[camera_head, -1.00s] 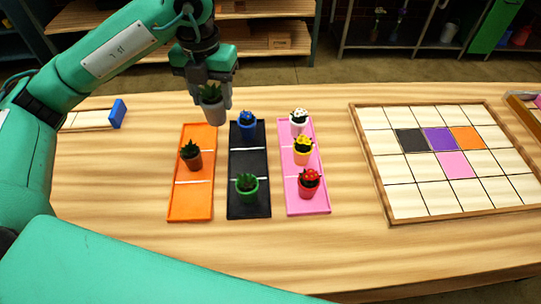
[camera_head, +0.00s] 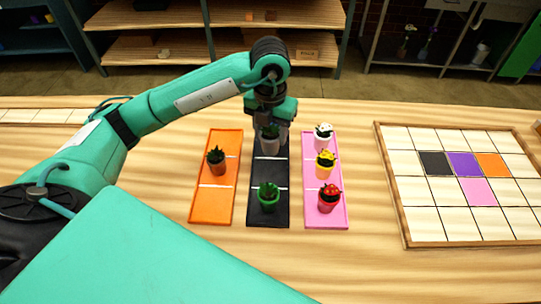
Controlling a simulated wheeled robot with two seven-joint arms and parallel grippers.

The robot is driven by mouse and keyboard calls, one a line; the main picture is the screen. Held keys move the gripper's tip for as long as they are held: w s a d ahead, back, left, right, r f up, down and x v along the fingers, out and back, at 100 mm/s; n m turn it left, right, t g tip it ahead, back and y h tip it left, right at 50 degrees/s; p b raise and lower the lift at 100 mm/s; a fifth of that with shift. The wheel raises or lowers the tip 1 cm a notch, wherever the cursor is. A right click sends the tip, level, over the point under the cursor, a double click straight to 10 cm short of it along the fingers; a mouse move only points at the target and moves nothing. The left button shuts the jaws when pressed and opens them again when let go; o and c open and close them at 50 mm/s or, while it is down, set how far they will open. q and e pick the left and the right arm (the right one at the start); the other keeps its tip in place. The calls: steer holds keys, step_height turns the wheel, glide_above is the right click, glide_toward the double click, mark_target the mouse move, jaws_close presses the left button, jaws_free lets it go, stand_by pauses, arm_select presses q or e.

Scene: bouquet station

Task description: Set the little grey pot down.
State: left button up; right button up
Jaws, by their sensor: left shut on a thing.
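My left gripper (camera_head: 270,120) points down and is shut on the little grey pot (camera_head: 270,145), which holds a dark green plant. The pot is upright in front of the far part of the black tray (camera_head: 270,208). I cannot tell whether it touches the tray. The blue pot that stood at the tray's far end is hidden behind the grey pot and gripper. A green pot (camera_head: 268,203) with a plant stands in the tray's near compartment. My right gripper is out of view.
Left is an orange tray (camera_head: 211,208) with a brown pot (camera_head: 216,168). A framed grid board (camera_head: 405,240) lies farther right. Table in front is clear.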

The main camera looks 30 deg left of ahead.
mark_target(270, 148)
arm_select(q)
step_height(270, 148, down, 5)
steer(key=shift+p, duration=0.4)
steer(key=shift+f, duration=0.5)
step_height(270, 148, down, 4)
steer(key=shift+p, duration=0.45)
steer(key=shift+f+b, duration=0.25)
steer(key=shift+b, duration=0.05)
steer(key=o, duration=1.2)
steer(key=shift+r, duration=0.1)
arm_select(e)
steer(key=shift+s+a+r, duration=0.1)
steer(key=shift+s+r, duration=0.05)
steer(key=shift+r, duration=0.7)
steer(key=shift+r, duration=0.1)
